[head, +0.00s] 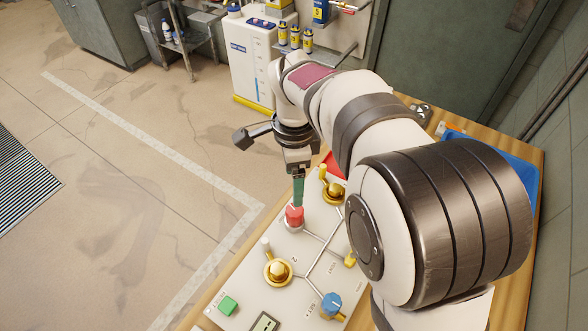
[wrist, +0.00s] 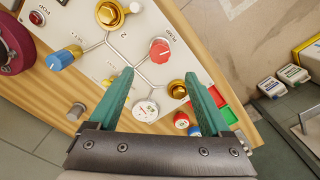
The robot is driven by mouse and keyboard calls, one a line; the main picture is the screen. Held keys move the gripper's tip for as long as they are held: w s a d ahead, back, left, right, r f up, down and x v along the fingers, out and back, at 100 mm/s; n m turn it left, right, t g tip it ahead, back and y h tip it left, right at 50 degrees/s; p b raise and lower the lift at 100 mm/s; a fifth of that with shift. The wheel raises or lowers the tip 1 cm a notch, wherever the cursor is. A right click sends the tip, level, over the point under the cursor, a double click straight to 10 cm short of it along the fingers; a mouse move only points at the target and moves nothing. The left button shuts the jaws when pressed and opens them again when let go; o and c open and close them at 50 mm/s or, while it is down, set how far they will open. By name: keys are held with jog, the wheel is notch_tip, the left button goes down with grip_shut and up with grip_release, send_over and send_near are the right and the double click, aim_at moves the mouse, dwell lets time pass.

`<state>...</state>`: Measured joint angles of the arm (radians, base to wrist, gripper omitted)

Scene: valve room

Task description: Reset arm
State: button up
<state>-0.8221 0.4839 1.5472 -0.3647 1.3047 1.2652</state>
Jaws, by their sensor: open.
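My gripper (wrist: 158,77) is open, with its two teal fingers apart and nothing held between them. In the head view my gripper (head: 298,203) points down just over the red knob (head: 294,215) on the white valve panel (head: 236,279). In the wrist view the red knob (wrist: 160,50) lies beyond the fingertips, not between them. A gold valve (head: 278,270) with a white-tipped lever and another gold valve (head: 332,190) with a yellow lever are on the panel. A blue knob (head: 332,303) is near its front. A round gauge (wrist: 146,110) shows between the fingers.
The panel lies on a wooden bench (wrist: 90,115). A green button (head: 228,306) and a small display (head: 265,323) are at its front. A maroon wheel (wrist: 14,45) stands at the wrist view's left edge. A white container (head: 250,62) stands behind. The floor left of the bench is clear.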

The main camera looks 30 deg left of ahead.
notch_tip(320, 180, up, 3)
jog(key=shift+f, duration=0.1)
dwell(0.3)
jog(key=s+d+r+n, duration=0.1)
jog(key=s+d+r, duration=0.1)
jog(key=d, duration=0.7)
jog(key=s+d+r, duration=0.2)
jog(key=d, duration=0.7)
jog(key=s+d+f+n+y, duration=0.1)
jog(key=s+d+f, duration=0.3)
jog(key=s+d, duration=0.6)
jog(key=shift+s+n+y, duration=0.4)
jog(key=shift+s+n, duration=0.4)
jog(key=shift+s, duration=0.45)
